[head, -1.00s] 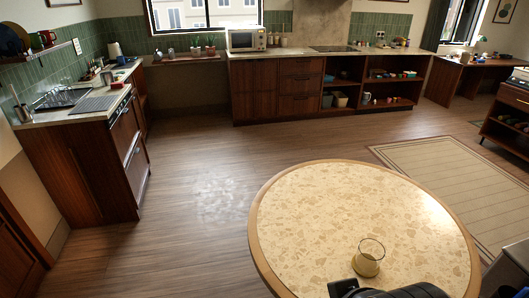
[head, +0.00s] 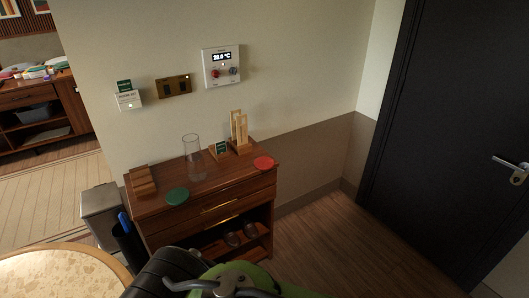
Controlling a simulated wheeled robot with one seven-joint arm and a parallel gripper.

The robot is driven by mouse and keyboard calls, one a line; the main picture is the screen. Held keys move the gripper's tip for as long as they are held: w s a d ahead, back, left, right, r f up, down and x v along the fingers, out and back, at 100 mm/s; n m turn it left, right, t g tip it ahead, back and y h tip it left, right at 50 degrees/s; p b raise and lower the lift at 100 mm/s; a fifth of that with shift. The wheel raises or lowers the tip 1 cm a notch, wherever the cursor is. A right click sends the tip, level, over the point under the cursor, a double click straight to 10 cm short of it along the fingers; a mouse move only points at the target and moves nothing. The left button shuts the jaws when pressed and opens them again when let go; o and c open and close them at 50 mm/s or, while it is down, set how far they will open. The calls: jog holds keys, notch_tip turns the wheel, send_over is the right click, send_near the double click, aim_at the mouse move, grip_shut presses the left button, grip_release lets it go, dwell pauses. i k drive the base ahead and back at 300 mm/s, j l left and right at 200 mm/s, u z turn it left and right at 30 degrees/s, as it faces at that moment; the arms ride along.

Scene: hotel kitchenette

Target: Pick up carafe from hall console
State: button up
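The hall console (head: 205,187) is a dark wooden cabinet against the wall, with a drawer and an open lower shelf. A clear glass carafe (head: 193,157) stands upright on its top, toward the back and left of the middle. Part of my arm shows at the bottom edge of the head view, in front of the console. My gripper's fingers cannot be made out.
A grey bin (head: 100,203) and the round table (head: 62,275) are at left. Floor right of the console is clear.

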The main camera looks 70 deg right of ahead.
aim_at(195, 164)
jog(key=z, duration=1.65)
jog(key=i+l+u, duration=0.25)
jog(key=u, duration=0.15)
jog(key=i+l+u, duration=0.2)
jog(key=l+u, duration=0.25)
jog(key=i+l+u, duration=0.2)
jog(key=u, duration=0.2)
jog(key=l+u, duration=0.85)
jog(key=l, duration=0.15)
jog(key=i, duration=0.05)
